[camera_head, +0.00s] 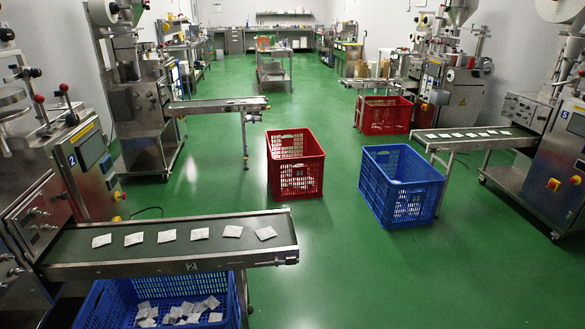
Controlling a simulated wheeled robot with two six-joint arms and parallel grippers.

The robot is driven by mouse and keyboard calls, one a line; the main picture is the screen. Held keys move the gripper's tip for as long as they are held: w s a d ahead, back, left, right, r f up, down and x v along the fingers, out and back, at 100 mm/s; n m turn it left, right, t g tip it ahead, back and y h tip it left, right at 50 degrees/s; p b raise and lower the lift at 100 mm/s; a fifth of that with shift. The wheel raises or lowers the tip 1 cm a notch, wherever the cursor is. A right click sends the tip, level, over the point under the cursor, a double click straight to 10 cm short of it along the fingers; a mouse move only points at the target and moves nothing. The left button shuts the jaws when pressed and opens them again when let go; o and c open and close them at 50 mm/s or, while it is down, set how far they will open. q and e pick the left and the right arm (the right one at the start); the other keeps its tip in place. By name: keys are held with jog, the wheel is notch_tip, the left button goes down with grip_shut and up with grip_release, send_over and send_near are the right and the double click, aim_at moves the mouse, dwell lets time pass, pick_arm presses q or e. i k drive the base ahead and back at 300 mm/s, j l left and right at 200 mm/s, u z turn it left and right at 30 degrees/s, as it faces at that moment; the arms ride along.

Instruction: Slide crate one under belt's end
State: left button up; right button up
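No crate shows a number I can read, so I cannot tell which is crate one. A red crate (297,179) stands upright on the floor in the middle, with some pale things inside. It is apart from the end of the far left belt (218,105), to its right and nearer to me. A blue crate (402,187) stands near the end of the right belt (470,138), beside it rather than clearly under it. Another blue crate (100,309) holding several teabags is under the near left belt (85,256), marked 2. Neither gripper is in view.
A second red crate (384,115) is at the back right, by another machine's belt. Packing machines line both sides. A steel trolley (274,68) stands far back. The green floor (340,270) is clear in the middle and front.

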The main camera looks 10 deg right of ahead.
aim_at(299, 177)
jog(key=i+l+u, duration=0.1)
jog(key=u, duration=0.3)
jog(key=i+l+u, duration=0.1)
jog(key=l+u, duration=0.4)
jog(key=u, duration=0.25)
jog(key=l+u, duration=0.4)
jog(key=i+l+u, duration=0.1)
jog(key=l+u, duration=0.35)
jog(key=l, duration=0.75)
jog(key=l+u, duration=0.4)
jog(key=l, duration=0.85)
jog(key=l+u, duration=0.15)
jog(key=l, duration=0.4)
jog(key=l+u, duration=0.15)
jog(key=l, duration=0.4)
jog(key=l+u, duration=0.15)
jog(key=l, duration=0.4)
jog(key=k+l+u, duration=0.2)
jog(key=l, duration=0.3)
jog(key=l+u, duration=0.15)
jog(key=l, duration=1.5)
jog(key=u, duration=0.05)
